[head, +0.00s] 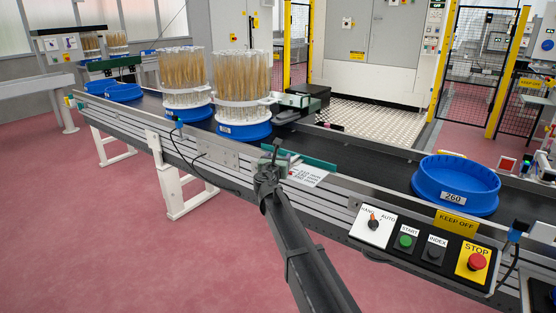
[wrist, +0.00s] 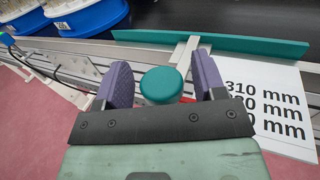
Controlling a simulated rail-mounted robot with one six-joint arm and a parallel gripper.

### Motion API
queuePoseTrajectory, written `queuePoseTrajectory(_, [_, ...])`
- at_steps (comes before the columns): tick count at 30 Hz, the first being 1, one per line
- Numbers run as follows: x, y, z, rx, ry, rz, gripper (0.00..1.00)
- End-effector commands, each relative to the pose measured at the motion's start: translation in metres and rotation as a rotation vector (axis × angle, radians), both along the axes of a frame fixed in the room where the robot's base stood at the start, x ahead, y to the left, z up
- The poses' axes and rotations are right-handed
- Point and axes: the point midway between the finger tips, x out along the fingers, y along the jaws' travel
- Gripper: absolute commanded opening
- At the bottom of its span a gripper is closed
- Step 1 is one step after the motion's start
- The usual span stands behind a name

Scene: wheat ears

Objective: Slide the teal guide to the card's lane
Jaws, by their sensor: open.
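The teal guide (wrist: 215,42) is a long bar along the belt's near edge, with a light metal bracket and a round teal knob (wrist: 160,85). In the head view the guide (head: 315,163) shows just beyond my gripper (head: 270,172). In the wrist view my gripper (wrist: 162,85) is open, with its purple-padded fingers on either side of the knob and gaps visible. The white card (wrist: 270,110) lies right of the fingers; its top line reads 310 mm and the lines below are partly covered. The card also shows in the head view (head: 309,176), too small to read surely.
The dark conveyor belt (head: 375,172) runs behind the guide. Blue pucks with wheat-ear cylinders (head: 242,85) stand to the left. An empty blue puck marked 260 (head: 455,182) sits at right. A control panel (head: 425,243) is on the front rail.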

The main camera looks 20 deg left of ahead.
Motion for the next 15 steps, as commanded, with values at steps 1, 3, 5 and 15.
queuePoseTrajectory(1, [-0.0003,-0.0002,0.0,0.0,0.0,0.0,0.64])
queuePoseTrajectory(3, [-0.0004,-0.0003,0.0,0.0,0.0,0.0,0.58])
queuePoseTrajectory(5, [-0.0004,-0.0003,0.0,0.0,0.0,0.0,0.48])
queuePoseTrajectory(15, [-0.0006,-0.0004,0.0,0.001,0.0,-0.001,0.0])
